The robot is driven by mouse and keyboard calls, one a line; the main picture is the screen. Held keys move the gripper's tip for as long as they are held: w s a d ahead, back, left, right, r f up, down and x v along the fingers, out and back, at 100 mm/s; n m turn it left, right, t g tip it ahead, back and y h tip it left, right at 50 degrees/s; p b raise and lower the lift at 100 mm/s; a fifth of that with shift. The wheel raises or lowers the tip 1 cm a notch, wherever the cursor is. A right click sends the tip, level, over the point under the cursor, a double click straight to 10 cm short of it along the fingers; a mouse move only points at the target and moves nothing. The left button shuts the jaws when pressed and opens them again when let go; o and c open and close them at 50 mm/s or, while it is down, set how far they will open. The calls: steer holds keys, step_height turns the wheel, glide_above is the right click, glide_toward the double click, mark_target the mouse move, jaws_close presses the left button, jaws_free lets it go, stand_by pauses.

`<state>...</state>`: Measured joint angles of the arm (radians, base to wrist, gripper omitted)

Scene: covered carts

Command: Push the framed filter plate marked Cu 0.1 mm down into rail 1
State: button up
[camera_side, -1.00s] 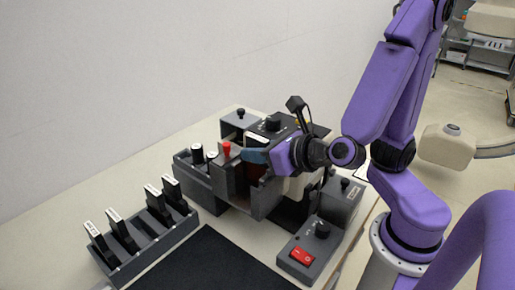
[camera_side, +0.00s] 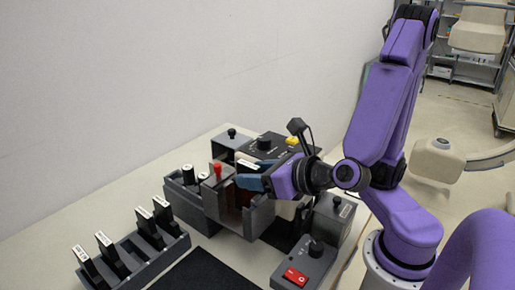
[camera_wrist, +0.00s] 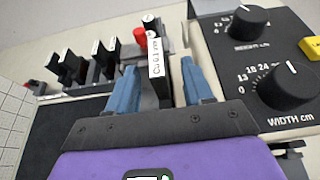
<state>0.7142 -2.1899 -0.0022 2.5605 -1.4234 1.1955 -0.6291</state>
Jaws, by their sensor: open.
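The framed filter plate marked Cu 0.1 mm (camera_wrist: 157,58) stands upright on edge in the wrist view, its white label facing me. Its label end (camera_side: 248,164) also shows in the side view, at the top of the grey rail housing (camera_side: 225,205). My gripper (camera_wrist: 159,75) is open, with one blue finger on each side of the plate and visible gaps between. In the side view my gripper (camera_side: 251,180) is at the housing's top, coming from the right. The plate's lower part is hidden, so I cannot tell how deep it sits or which rail it is in.
A grey rack (camera_side: 150,259) with several labelled dark plates stands at the left. A black box with WIDTH knob (camera_wrist: 287,86) lies close on my right. A control box with a red switch (camera_side: 295,276) stands in front. A black mat (camera_side: 208,272) lies clear.

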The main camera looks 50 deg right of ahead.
step_height(320, 180, up, 7)
steer(key=shift+s+r, duration=0.15)
steer(key=shift+s, duration=0.1)
stand_by(0.5)
steer(key=s+d+f+m+g, duration=0.2)
steer(key=s+f+m+g, duration=0.4)
steer(key=m, duration=0.5)
steer(key=s+d+f+m+g, duration=0.3)
steer(key=s+f+m+g, duration=0.3)
steer(key=m, duration=0.6)
steer(key=shift+s+d+f+g, duration=0.2)
steer(key=shift+s+f+g, duration=0.2)
steer(key=shift+s+g, duration=0.35)
